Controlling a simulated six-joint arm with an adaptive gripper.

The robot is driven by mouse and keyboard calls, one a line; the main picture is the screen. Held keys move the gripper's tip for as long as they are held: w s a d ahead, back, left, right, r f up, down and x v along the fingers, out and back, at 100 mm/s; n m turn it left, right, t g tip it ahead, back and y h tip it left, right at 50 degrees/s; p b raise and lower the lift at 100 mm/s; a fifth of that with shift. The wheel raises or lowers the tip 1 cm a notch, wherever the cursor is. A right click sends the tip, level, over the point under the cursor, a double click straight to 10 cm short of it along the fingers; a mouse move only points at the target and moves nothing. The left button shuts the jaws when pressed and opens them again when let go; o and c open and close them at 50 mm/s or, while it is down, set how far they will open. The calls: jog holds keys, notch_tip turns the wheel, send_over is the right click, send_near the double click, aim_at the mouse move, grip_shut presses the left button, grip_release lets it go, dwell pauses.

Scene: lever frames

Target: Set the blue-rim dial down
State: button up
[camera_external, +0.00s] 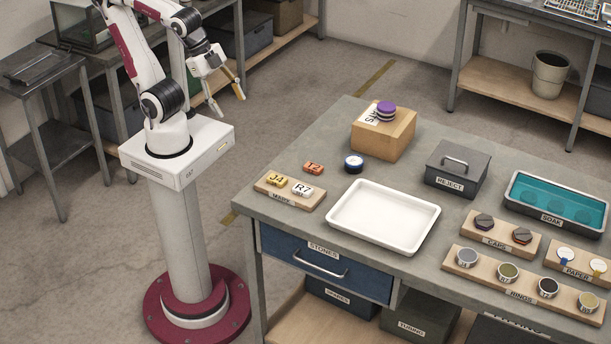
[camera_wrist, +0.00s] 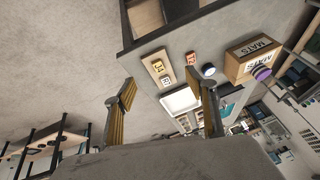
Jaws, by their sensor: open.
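The blue-rim dial (camera_external: 353,163) is a small round piece with a white face and a dark blue rim. It lies flat on the grey table (camera_external: 300,226), between the wooden box and the white tray. It also shows in the wrist view (camera_wrist: 209,70), near one fingertip in the picture. My gripper (camera_external: 226,103) is open and empty, raised in the air left of the table and well apart from the dial. Its two yellow fingers stand wide apart in the wrist view (camera_wrist: 168,90).
A white tray (camera_external: 384,246) lies at the table's front. A wooden box (camera_external: 383,141) carries a purple stack (camera_external: 386,110). The REJECT box (camera_external: 456,172), teal SOAK tray (camera_external: 555,216) and labelled racks fill the right.

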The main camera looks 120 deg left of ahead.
jog(key=shift+s+d+n+t+h, duration=0.4)
jog(key=shift+s+d+n+h, duration=0.2)
jog(key=shift+s+d+n, duration=0.75)
jog(key=shift+s+a+m, duration=0.1)
jog(key=shift+m, duration=0.15)
